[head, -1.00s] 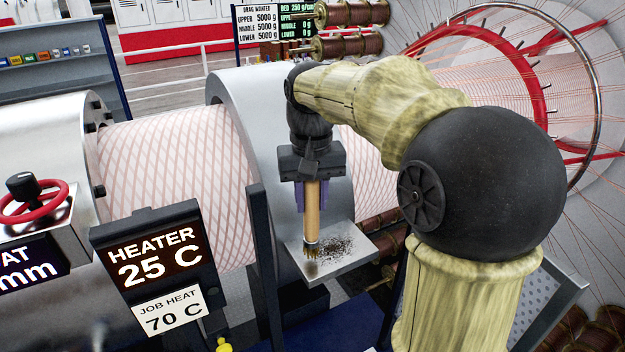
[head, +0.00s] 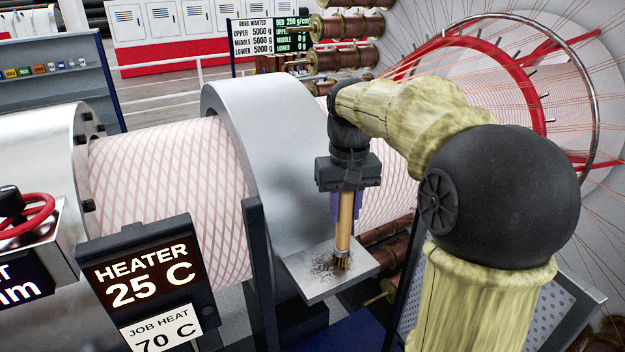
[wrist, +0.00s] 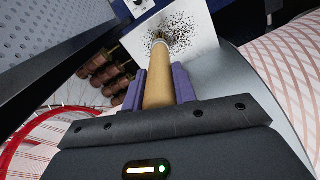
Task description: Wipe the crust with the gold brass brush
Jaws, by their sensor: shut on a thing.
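My gripper (head: 346,205) is shut on the wooden handle of the brush (head: 345,212), with its purple fingers on either side. The brush hangs nearly upright, bristles down. Its gold bristles (head: 341,262) are at the dark speckled crust (head: 326,267) on the grey metal plate (head: 312,287) and seem to touch it. In the head view the crust shows mostly left of the bristles. In the wrist view the handle (wrist: 159,85) runs from between the purple fingers to the crust (wrist: 178,32), and the bristle tips are hard to make out.
A silver ring housing (head: 262,130) stands beside the plate, around a pink-white braided tube (head: 165,180). A dark post (head: 256,265) and a heater display (head: 145,280) reading 25 C stand at left. Copper spools (head: 395,240) sit behind the plate.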

